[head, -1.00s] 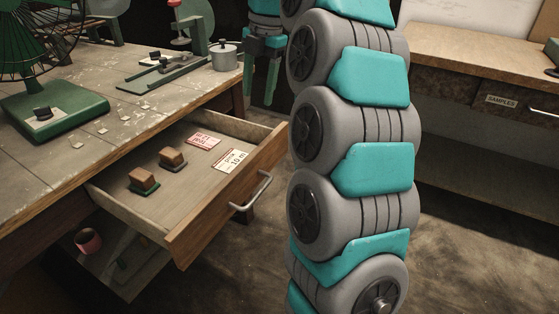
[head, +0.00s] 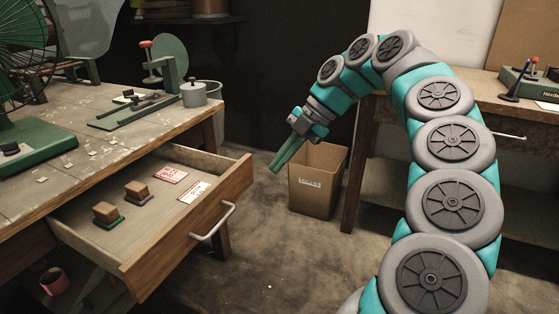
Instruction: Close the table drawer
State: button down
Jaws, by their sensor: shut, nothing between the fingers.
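The table drawer (head: 185,232) is pulled well out from the worktable (head: 60,170) on the left. Its wooden front faces right and carries a pale metal bar handle (head: 212,222). Inside it lie two brown blocks with dark green bases (head: 137,193), a red-and-white card (head: 171,174) and a white card (head: 194,192). My gripper (head: 278,168) is shut and empty. In the picture it is up and to the right of the drawer's front corner, with its green fingers pointing down and left. It is apart from the drawer and the handle.
A cardboard box (head: 316,185) stands on the floor behind my gripper. Another bench (head: 440,95) is at the right. A lidded metal pot (head: 193,93) and a green machine (head: 165,75) stand on the worktable. The floor right of the drawer is clear.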

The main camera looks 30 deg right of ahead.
aim_at(234, 197)
jog(key=shift+w+a+f+p, duration=0.25)
jog(key=shift+w+a+f, duration=0.5)
jog(key=shift+a+f, duration=0.3)
jog(key=shift+w+a+f+p, duration=0.25)
jog(key=shift+w+a+f, duration=0.45)
jog(key=shift+a+f, duration=0.3)
jog(key=shift+w+a+f+p, duration=0.25)
jog(key=shift+w+a+f, duration=0.55)
jog(key=shift+a, duration=0.4)
